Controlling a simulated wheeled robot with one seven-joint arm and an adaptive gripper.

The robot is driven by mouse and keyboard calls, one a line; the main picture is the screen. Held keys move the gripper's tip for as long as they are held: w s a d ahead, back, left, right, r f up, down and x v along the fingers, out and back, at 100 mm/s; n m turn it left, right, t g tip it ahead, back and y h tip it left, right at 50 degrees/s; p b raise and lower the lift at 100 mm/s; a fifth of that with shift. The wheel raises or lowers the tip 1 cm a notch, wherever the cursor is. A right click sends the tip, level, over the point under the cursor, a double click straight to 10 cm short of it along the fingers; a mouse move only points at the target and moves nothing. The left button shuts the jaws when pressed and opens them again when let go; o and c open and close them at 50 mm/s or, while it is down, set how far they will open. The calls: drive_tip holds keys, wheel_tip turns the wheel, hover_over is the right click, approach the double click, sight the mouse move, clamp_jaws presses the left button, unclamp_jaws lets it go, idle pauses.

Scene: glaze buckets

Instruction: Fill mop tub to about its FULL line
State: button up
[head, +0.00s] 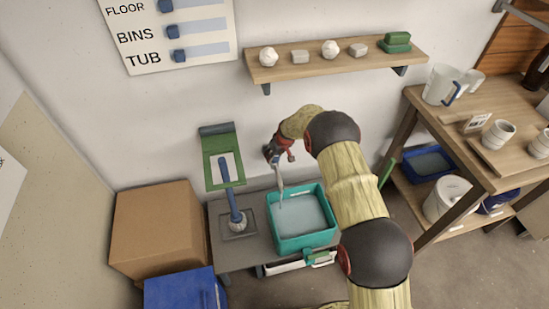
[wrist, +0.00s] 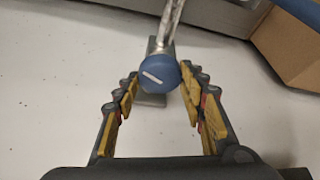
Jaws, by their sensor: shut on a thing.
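The teal mop tub (head: 273,228) stands on a low grey stand, with pale water (head: 301,215) inside. No FULL line can be read at this size. A thin metal spout (head: 280,178) comes down over the tub's back left corner; it also shows in the wrist view (wrist: 171,25). My gripper (head: 273,154) is at the wall above the tub. In the wrist view, the round blue tap knob (wrist: 158,77) with a white mark sits between the fingertips (wrist: 160,80). My gripper is shut on this knob. I cannot tell whether water is running.
A blue-handled mop (head: 234,205) stands left of the tub, by a green wall holder (head: 222,160). A cardboard box (head: 158,230) and a blue bin (head: 184,289) are further left. A wooden workbench (head: 450,140) is at right. A wall shelf (head: 335,60) is above.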

drive_tip(key=n+b, duration=0.1)
drive_tip(key=b, duration=0.1)
drive_tip(key=n+b, duration=0.1)
drive_tip(key=shift+w+d+f+n+g+y+b, duration=0.1)
drive_tip(key=shift+f+n+g+y+b, duration=0.2)
drive_tip(key=shift+b, duration=0.05)
drive_tip(key=n+b, duration=0.1)
drive_tip(key=n+g+b, duration=0.1)
drive_tip(key=n+b, duration=0.1)
drive_tip(key=shift+r+y, duration=0.2)
drive_tip(key=shift+y, duration=0.1)
drive_tip(key=o, duration=1.1)
drive_tip(key=shift+r, duration=0.1)
drive_tip(key=shift+o, duration=0.2)
drive_tip(key=v, duration=1.2)
drive_tip(key=shift+d, duration=0.15)
